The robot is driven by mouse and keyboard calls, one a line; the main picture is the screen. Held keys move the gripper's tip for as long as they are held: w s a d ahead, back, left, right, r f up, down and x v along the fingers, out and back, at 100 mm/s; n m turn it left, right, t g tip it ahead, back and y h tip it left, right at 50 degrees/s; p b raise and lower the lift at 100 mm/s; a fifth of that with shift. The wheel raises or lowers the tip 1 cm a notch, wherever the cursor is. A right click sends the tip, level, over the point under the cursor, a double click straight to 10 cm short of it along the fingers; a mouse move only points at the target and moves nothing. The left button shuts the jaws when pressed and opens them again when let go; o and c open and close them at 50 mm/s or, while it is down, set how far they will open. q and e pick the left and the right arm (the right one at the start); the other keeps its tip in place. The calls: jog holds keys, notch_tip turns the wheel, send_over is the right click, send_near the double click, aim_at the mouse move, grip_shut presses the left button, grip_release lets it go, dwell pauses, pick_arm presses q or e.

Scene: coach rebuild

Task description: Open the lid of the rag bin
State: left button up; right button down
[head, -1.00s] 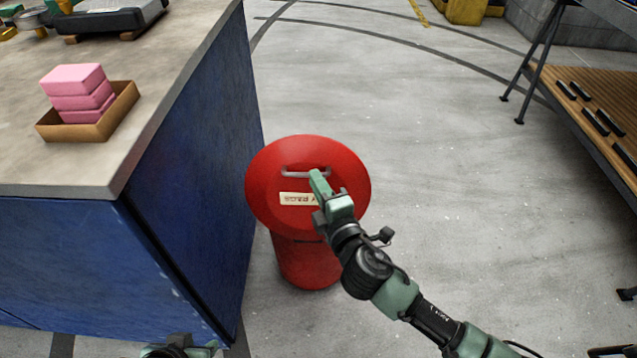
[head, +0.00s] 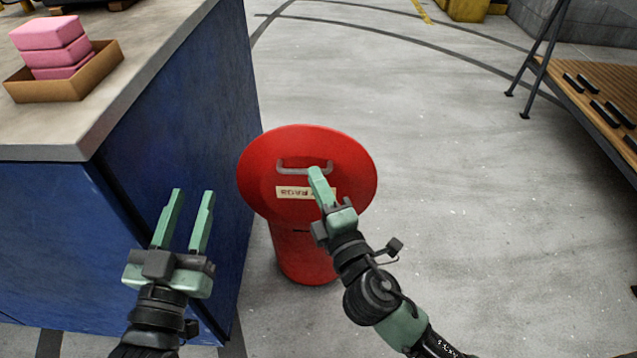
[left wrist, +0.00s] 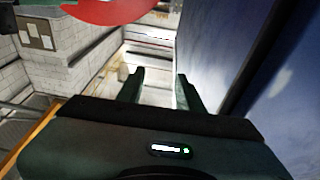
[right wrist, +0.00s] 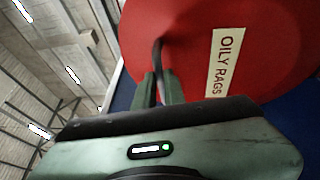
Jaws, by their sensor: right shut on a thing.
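The red rag bin (head: 303,258) stands on the floor beside the blue bench. Its round red lid (head: 258,172) has a grey bar handle (head: 292,164) and a pale label (head: 290,192). The label reads "OILY RAGS" in the right wrist view (right wrist: 222,62). My right gripper (head: 318,178) is over the lid, shut on the handle, which shows dark between its fingers in the right wrist view (right wrist: 157,58). I cannot tell how far the lid is off the rim. My left gripper (head: 189,205) is open and empty, left of the bin; its view shows red at the top (left wrist: 105,10).
The blue bench (head: 70,225) stands close on the bin's left, with pink blocks (head: 50,45) in a small tray (head: 62,88) on top. A slatted wooden table (head: 590,70) is at the right. The floor between them is clear.

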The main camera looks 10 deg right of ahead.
pick_arm(q)
jog(key=shift+s+d+r+t+h+b, duration=0.1)
jog(key=shift+s+r+t+h+b, duration=0.15)
jog(key=shift+r+t, duration=0.45)
jog(key=shift+s+a+r+t+h, duration=0.15)
jog(key=shift+s+r+t, duration=0.15)
jog(key=shift+r, duration=0.65)
jog(key=shift+s+d+r+t+h+b, duration=0.25)
jog(key=shift+r+t, duration=0.25)
jog(key=shift+r, duration=0.35)
pick_arm(e)
jog(key=shift+s+a+f, duration=0.2)
jog(key=shift+s, duration=0.15)
pick_arm(q)
jog(key=shift+a, duration=0.1)
jog(key=shift+a, duration=0.1)
pick_arm(e)
jog(key=c, duration=1.5)
grip_release()
jog(key=shift+r, duration=0.1)
jog(key=shift+d, duration=0.1)
